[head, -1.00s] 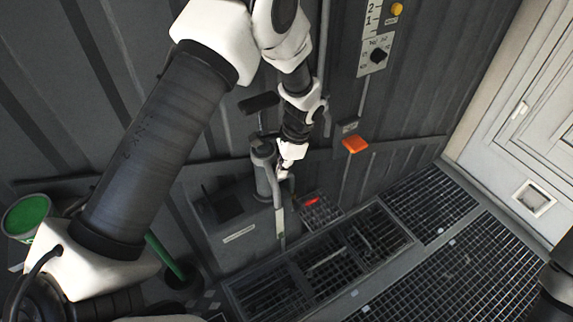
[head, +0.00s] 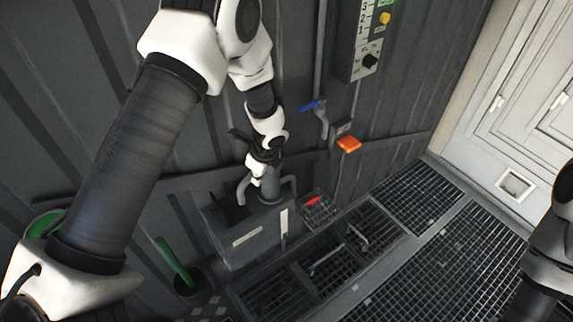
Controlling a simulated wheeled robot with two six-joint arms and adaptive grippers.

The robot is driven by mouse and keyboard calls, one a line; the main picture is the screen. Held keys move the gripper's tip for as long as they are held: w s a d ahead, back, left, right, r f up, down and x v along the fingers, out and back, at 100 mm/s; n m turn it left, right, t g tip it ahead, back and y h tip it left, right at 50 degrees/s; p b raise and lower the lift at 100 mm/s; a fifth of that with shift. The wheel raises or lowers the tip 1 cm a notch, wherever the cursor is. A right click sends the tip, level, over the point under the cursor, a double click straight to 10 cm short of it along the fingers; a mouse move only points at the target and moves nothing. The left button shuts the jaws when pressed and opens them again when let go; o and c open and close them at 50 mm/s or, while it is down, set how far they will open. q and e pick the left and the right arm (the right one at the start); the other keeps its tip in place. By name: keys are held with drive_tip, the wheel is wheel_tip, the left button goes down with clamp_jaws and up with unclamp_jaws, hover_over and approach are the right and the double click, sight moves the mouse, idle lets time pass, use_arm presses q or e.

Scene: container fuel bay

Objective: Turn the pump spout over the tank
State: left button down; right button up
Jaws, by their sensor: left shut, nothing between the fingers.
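The grey pump (head: 269,187) stands on the tank (head: 250,240), a grey box against the dark wall with a pale label and a light gauge strip. A bent grey pipe that looks like the spout (head: 243,188) reaches left from the pump and curves down at the tank's dark opening (head: 228,208). Another grey bend shows at the pump's right. My left gripper (head: 257,178) is shut and empty, in front of the pump top, between the two bends. It partly hides the pump head; I cannot tell whether it touches the spout. My right gripper is not in view.
A green-handled item (head: 178,262) stands left of the tank. Floor grating (head: 450,265) lies clear at right. A control panel (head: 364,45) hangs above.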

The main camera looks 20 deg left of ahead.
use_arm(q)
drive_tip(key=a+m, duration=0.2)
drive_tip(key=m, duration=0.1)
drive_tip(key=shift+a+f+t+b, duration=0.1)
drive_tip(key=shift+a+t+b, duration=0.1)
drive_tip(key=shift+t+b, duration=0.1)
drive_tip(key=shift+w+a, duration=0.15)
drive_tip(key=shift+a, duration=0.35)
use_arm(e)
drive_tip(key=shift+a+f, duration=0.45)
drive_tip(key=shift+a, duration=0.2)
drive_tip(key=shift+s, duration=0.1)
